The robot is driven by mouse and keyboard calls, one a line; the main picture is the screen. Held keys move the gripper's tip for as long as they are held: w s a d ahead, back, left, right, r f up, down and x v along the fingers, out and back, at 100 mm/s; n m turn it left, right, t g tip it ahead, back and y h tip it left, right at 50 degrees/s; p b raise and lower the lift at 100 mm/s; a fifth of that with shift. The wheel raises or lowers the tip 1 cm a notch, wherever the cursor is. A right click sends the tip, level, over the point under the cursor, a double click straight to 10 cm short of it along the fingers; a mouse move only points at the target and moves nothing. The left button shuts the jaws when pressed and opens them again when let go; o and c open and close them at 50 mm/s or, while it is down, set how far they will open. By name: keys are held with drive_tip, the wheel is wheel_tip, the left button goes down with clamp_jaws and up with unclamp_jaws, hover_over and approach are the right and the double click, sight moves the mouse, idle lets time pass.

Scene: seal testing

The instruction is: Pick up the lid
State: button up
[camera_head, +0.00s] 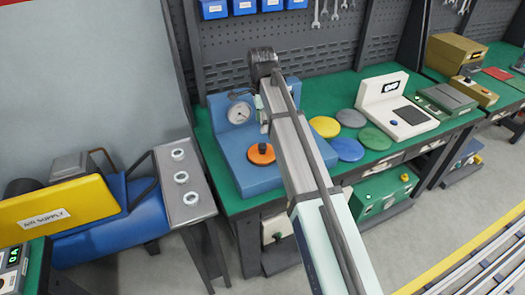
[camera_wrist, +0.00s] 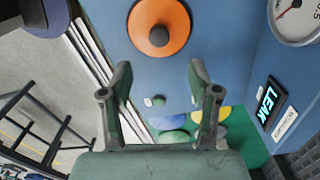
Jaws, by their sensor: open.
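An orange disc (camera_head: 261,158) with a dark knob lies on the flat base of the blue test machine (camera_head: 228,158). It is the likely lid, but I cannot tell for sure. In the wrist view the orange disc (camera_wrist: 179,22) is beyond my fingertips, near the top edge, which cuts off part of it. My gripper (camera_wrist: 160,75) is open and nothing is between its fingers. It is apart from the disc and over the blue machine surface. In the head view my arm hides my gripper.
Yellow (camera_head: 325,126), grey (camera_head: 351,118), blue (camera_head: 347,149) and green (camera_head: 375,138) discs lie on the green bench right of my arm. A gauge (camera_head: 238,113) and a display reading LEAK (camera_wrist: 267,103) are on the machine. A white device (camera_head: 397,105) stands farther right.

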sight(261, 145)
wheel_tip(261, 145, down, 6)
drive_tip(key=shift+f+p, duration=0.1)
drive_tip(key=shift+p, duration=0.5)
drive_tip(key=shift+s+a+f+p, duration=0.1)
drive_tip(key=shift+f+p, duration=0.4)
drive_tip(key=shift+f, duration=0.8)
drive_tip(key=shift+s+f+p, duration=0.1)
drive_tip(key=shift+f+p, duration=0.35)
drive_tip(key=shift+f, duration=0.85)
clamp_jaws()
